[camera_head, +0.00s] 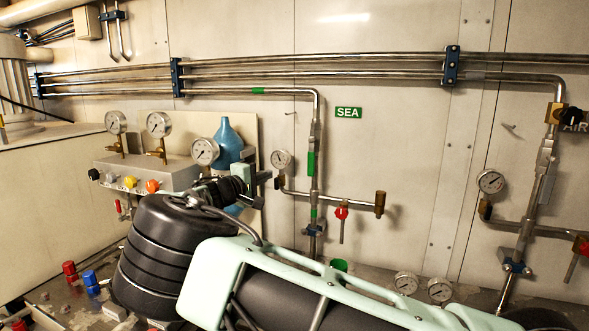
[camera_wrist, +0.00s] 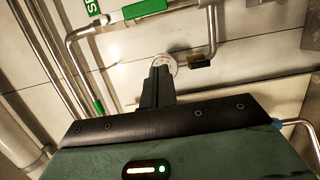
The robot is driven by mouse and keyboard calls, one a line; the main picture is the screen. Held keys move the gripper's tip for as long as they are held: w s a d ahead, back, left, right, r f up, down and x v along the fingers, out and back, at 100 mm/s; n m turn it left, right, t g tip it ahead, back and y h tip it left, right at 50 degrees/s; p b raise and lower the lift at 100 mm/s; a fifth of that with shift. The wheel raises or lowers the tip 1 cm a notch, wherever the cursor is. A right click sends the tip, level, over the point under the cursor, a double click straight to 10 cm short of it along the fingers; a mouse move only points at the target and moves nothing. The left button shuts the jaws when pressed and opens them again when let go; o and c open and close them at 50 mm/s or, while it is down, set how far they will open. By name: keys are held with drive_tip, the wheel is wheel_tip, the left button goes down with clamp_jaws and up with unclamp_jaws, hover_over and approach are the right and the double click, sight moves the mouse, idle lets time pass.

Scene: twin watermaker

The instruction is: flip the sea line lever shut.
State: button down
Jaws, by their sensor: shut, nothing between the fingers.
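The sea line pipe (camera_head: 316,140) runs down the wall left of the green SEA sign (camera_head: 348,113). A green-sleeved part (camera_head: 311,163), which looks like the lever, lies along this pipe; it also shows at the top of the wrist view (camera_wrist: 145,9). Whether it is the lever, and its exact angle, is hard to tell. My gripper (camera_head: 264,177) is shut and empty, left of the pipe and near the small round gauge (camera_head: 281,159). In the wrist view my shut fingers (camera_wrist: 160,70) overlap that gauge (camera_wrist: 168,60). Contact with anything cannot be told.
A side branch right of the pipe carries a red-topped valve (camera_head: 341,213) and a brass end (camera_head: 380,203). A blue bottle (camera_head: 228,140) and a gauge panel (camera_head: 145,173) stand at left. The AIR line (camera_head: 540,180) is at right, with bare wall between.

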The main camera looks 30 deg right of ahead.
sight(311, 157)
drive_tip(key=d+p, duration=0.6)
drive_tip(key=d, duration=0.5)
drive_tip(key=shift+w+d, duration=0.4)
drive_tip(key=shift+s+f, duration=0.1)
